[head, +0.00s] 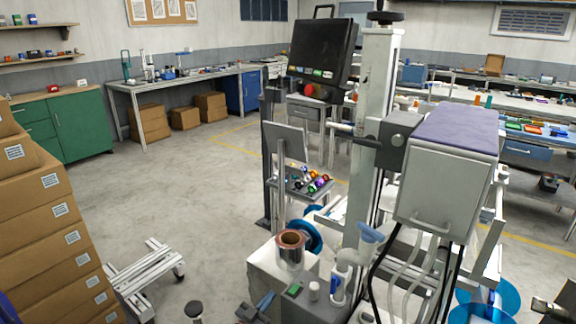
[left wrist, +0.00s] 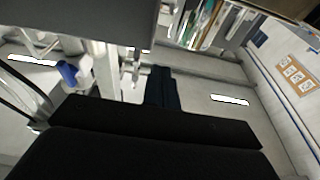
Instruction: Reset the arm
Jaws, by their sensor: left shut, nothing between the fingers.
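My left gripper (head: 262,302) is low in the head view, just left of the machine's base, small and partly cut off by the bottom edge. In the left wrist view its dark fingers (left wrist: 162,88) are together with nothing between them. It appears apart from the machine.
A tall machine (head: 377,140) with a black screen (head: 322,50) stands close ahead. A copper-coloured roll (head: 291,252) stands on its base; blue reels (head: 486,298) show low right. Stacked cartons (head: 35,215) and a metal frame (head: 145,275) stand left.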

